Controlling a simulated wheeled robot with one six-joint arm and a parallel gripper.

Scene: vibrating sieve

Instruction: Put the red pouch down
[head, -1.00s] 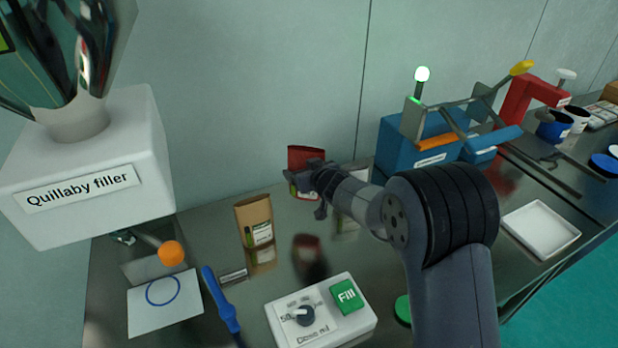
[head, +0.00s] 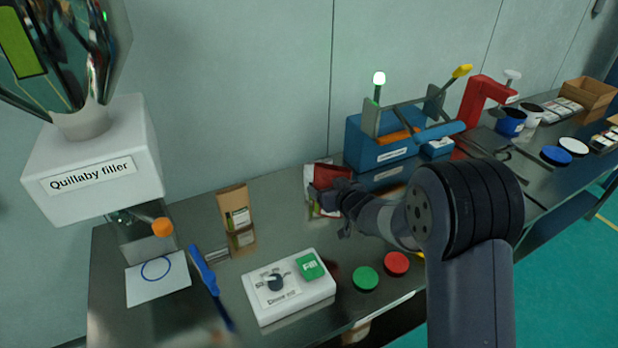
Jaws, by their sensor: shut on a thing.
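My gripper (head: 338,195) is shut on the red pouch (head: 324,173), left of the blue machine. The gripper's jaws cover much of the pouch, and its lower edge is hard to make out. I cannot tell whether the pouch touches the steel bench (head: 285,200). A brown pouch (head: 235,208) with a green label stands upright on the bench to the left of my gripper.
The Quillaby filler (head: 95,165) stands at the left, with a circle-marked card (head: 157,279) below it. A white dose box (head: 290,287) sits in front. Green (head: 365,279) and red (head: 396,264) discs lie nearby. The blue machine (head: 385,150) stands behind right.

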